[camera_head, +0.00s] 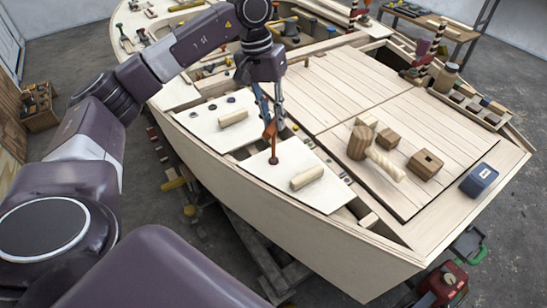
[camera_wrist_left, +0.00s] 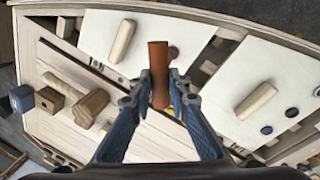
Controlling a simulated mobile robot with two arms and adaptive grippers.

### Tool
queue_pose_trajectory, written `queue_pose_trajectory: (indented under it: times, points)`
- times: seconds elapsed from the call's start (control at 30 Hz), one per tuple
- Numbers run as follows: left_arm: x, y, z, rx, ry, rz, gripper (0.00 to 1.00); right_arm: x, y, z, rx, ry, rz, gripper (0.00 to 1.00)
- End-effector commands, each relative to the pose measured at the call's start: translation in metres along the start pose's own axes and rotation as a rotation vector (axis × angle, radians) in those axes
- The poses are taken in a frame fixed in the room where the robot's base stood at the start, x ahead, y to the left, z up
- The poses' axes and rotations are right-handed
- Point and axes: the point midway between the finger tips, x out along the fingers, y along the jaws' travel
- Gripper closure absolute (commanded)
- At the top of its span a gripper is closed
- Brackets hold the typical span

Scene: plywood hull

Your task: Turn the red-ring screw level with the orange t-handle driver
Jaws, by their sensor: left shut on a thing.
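My left gripper (camera_head: 272,122) is shut on the orange t-handle driver (camera_head: 270,131) above the pale panel. In the left wrist view the gripper (camera_wrist_left: 160,97) has the orange handle (camera_wrist_left: 158,62) between its fingertips. The driver's shaft points down, and its lower end meets the red-ring screw (camera_head: 274,160) in the head view. Whether it is seated in the screw I cannot tell. In the left wrist view part of the red ring (camera_wrist_left: 174,53) shows just right of the handle, which hides the rest. The screw's slot angle cannot be seen. My right gripper is not in view.
The pale panel (camera_head: 297,161) carries a wooden grip block (camera_head: 306,178); another panel (camera_head: 215,122) with a block lies to its left.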

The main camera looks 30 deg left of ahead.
Motion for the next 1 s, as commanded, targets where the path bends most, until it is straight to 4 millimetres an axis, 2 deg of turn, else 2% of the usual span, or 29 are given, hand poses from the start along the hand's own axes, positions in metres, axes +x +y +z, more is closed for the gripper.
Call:
queue_pose_trajectory:
  times: [0.27, 1.0]
  points:
    - [-0.0001, 0.0003, -0.0001, -0.023, 0.006, 0.001, 1.0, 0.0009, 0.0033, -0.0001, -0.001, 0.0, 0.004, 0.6]
    - [-0.0006, 0.0006, 0.0032, -0.807, 0.163, 0.002, 1.0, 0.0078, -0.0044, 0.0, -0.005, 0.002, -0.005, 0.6]
